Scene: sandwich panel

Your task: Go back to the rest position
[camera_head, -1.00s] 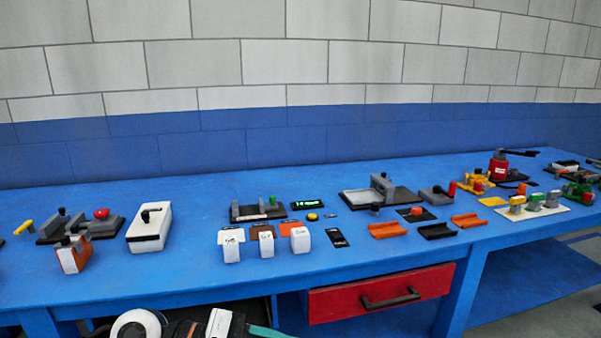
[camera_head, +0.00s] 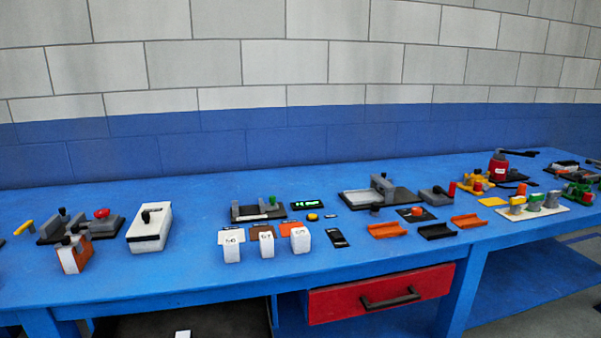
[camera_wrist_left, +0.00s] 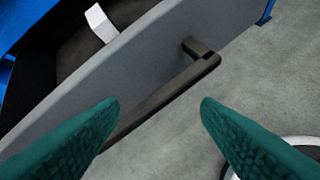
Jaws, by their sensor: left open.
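My left gripper (camera_wrist_left: 160,104) shows in the left wrist view as two green-padded fingers spread wide apart with nothing held between them. A dark bar handle (camera_wrist_left: 165,95) on a grey drawer front (camera_wrist_left: 135,65) lies beyond the fingers, and its lower end passes behind the left fingertip. I cannot tell how far the fingers are from it. The drawer is open, with a dark inside (camera_wrist_left: 75,55) and a white piece (camera_wrist_left: 101,22) in it. Neither of my grippers shows in the head view now. My right gripper is not in view.
A blue workbench (camera_head: 300,265) spans the head view, with clamps, white boxes, orange trays and other fixtures on it. A red drawer (camera_head: 380,292) with a dark handle is shut under the bench. Grey floor (camera_wrist_left: 220,120) shows below the drawer.

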